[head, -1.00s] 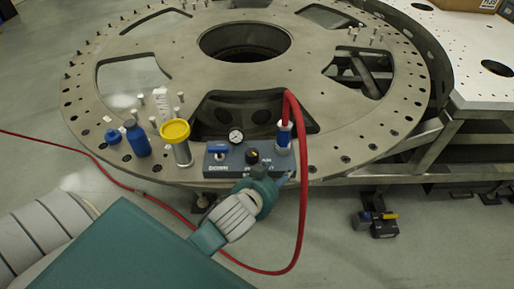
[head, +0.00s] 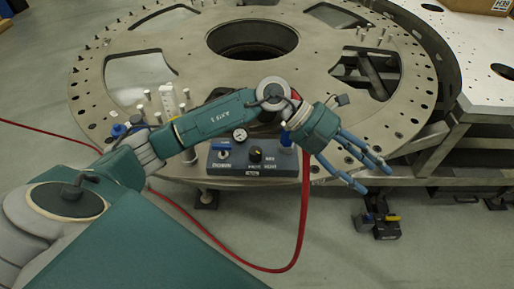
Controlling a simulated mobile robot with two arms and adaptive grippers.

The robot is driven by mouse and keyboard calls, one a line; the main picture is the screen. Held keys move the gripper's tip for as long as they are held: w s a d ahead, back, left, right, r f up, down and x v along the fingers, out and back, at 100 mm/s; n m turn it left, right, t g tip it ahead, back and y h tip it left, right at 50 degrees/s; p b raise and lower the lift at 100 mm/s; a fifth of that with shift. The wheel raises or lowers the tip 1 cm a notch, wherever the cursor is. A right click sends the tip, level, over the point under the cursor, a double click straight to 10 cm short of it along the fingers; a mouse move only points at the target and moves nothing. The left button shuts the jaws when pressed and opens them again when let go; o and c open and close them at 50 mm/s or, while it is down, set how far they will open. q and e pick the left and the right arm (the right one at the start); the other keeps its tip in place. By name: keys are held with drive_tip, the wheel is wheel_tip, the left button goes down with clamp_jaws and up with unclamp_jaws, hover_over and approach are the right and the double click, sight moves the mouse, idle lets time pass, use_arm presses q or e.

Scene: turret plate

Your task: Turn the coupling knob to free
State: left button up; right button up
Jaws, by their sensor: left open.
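The control box (head: 225,166) is a dark box at the near edge of the turret plate. The coupling knob (head: 255,154), black with a yellow mark on top, is in the middle of the box. White labels sit around it, too small to read surely. My left gripper (head: 372,177) is open and empty, with slim blue fingers pointing down to the right. It is right of the box, apart from the knob, near the plate's front right edge. My left forearm crosses above the back of the box, and the knob is uncovered. My right gripper is not in view.
A red hose (head: 303,215) loops from the box's right side to the floor. A blue lever (head: 222,145) and a gauge (head: 240,135) are beside the knob. The turret plate (head: 190,72) has pegs and openings. A small dark unit (head: 386,230) is on the floor at right.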

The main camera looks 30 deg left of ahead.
use_arm(q)
drive_tip(key=w+a+f+y, duration=0.1)
drive_tip(key=a+f+y, duration=0.15)
drive_tip(key=a, duration=0.45)
drive_tip(key=w+a+f+y, duration=0.1)
drive_tip(key=a+f+y, duration=0.1)
drive_tip(key=a+y, duration=0.35)
drive_tip(key=r+n+g+y, duration=0.1)
drive_tip(key=n+g+y, duration=0.1)
drive_tip(key=n+y, duration=0.15)
hover_over(256, 150)
drive_tip(key=shift+m+y, duration=0.45)
wheel_tip(256, 150, down, 9)
drive_tip(key=p, duration=0.3)
drive_tip(key=shift+f+p, duration=0.1)
drive_tip(key=shift+p, duration=0.2)
drive_tip(key=shift+f, duration=0.65)
drive_tip(key=c, duration=1.1)
